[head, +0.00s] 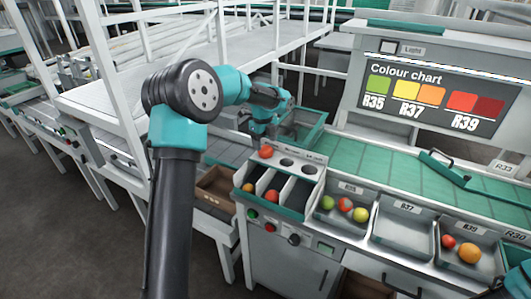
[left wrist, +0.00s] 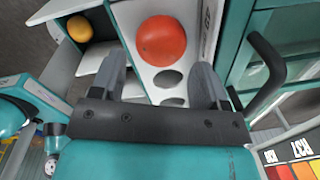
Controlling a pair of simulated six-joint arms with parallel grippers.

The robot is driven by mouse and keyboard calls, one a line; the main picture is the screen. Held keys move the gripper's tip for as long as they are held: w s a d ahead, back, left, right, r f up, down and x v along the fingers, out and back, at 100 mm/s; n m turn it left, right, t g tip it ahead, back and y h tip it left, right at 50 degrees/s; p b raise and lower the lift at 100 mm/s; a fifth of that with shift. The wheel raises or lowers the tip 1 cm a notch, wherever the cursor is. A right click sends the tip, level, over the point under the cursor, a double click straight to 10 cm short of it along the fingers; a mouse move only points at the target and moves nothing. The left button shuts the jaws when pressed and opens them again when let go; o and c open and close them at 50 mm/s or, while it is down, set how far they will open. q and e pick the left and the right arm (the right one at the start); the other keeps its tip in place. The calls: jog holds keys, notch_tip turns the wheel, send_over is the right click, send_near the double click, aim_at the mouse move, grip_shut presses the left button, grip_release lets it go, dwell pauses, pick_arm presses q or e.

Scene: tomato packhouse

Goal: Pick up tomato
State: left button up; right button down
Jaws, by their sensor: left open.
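A red tomato (head: 266,152) sits on the white panel with round holes at the top of the sorting stand. In the left wrist view the tomato (left wrist: 161,40) lies ahead of my open left gripper (left wrist: 158,66), roughly between the lines of its two fingers. The fingers do not appear closed on it. In the head view my left gripper (head: 261,132) hangs just above and behind the tomato. My right gripper is not clearly in view; only a teal arm part shows at the lower right edge.
Slots below the panel hold an orange tomato (head: 248,187) and a red one (head: 271,196). The R35 tray (head: 336,222) holds several tomatoes, the R37 tray (head: 401,232) is empty, and the R39 tray (head: 484,272) holds two. A teal crate (head: 312,120) stands behind the gripper.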

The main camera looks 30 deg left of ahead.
aim_at(266, 147)
pick_arm(q)
jog(key=shift+w+d+f, duration=0.15)
jog(key=shift+f, duration=2.15)
jog(key=shift+c, duration=0.4)
jog(key=shift+c, duration=1.3)
